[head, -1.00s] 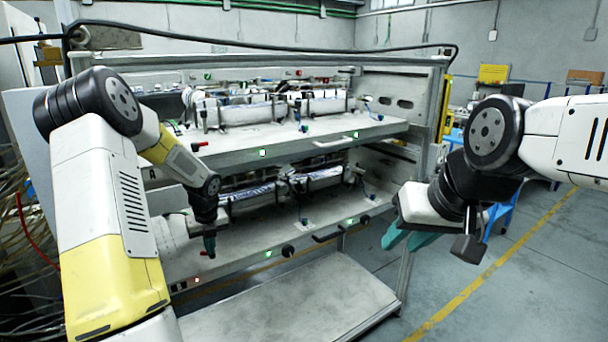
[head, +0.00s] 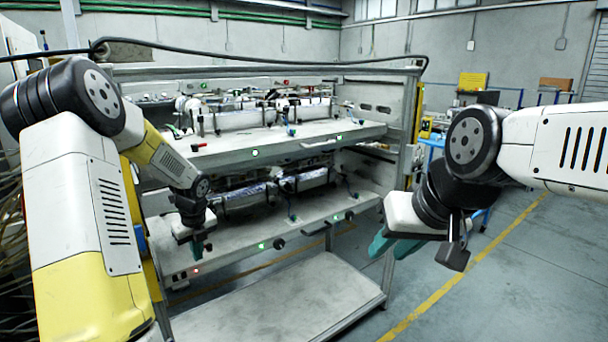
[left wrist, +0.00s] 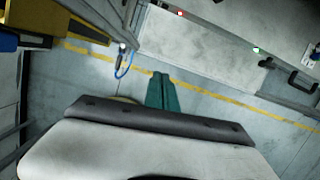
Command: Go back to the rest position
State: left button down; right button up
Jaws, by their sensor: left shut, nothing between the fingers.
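My left gripper (head: 198,248) hangs with its teal fingers pointing down, in front of the lower shelf of the magazine rack (head: 345,211) in the head view. In the left wrist view its teal fingers (left wrist: 162,88) lie together with nothing between them, over the grey floor. My right gripper (head: 390,248) is to the right of the rack, over open floor. Its teal fingers point down and to the left and are partly hidden by its own body, so whether they are open or shut is unclear. I see nothing held in it.
The rack has an upper shelf (head: 352,135) and a lower shelf, each with label holders and small lights. A grey platform (head: 290,300) juts out low in front. The floor (head: 490,300) to the right is clear, with a yellow line.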

pick_arm(q)
jog(key=s+d+r+n+t, duration=0.1)
jog(key=s+d+r+n, duration=0.3)
jog(key=s+r+n, duration=0.3)
jog(key=s+d+r+n+t, duration=0.1)
jog(key=s+d+r+n, duration=0.45)
jog(key=r, duration=0.45)
jog(key=s+d+r+n+t+h, duration=0.1)
jog(key=s+d+r+n+h, duration=0.1)
jog(key=s+n, duration=0.5)
jog(key=s+d+r+n+h, duration=0.1)
jog(key=s+d+r+n, duration=0.1)
jog(key=s+d+n, duration=0.3)
jog(key=s+n, duration=0.2)
jog(key=s, duration=0.1)
jog(key=shift+s+r+t+h, duration=0.15)
jog(key=shift+r+t+h, duration=0.15)
jog(key=shift+t+h, duration=0.1)
pick_arm(e)
jog(key=shift+o, duration=0.2)
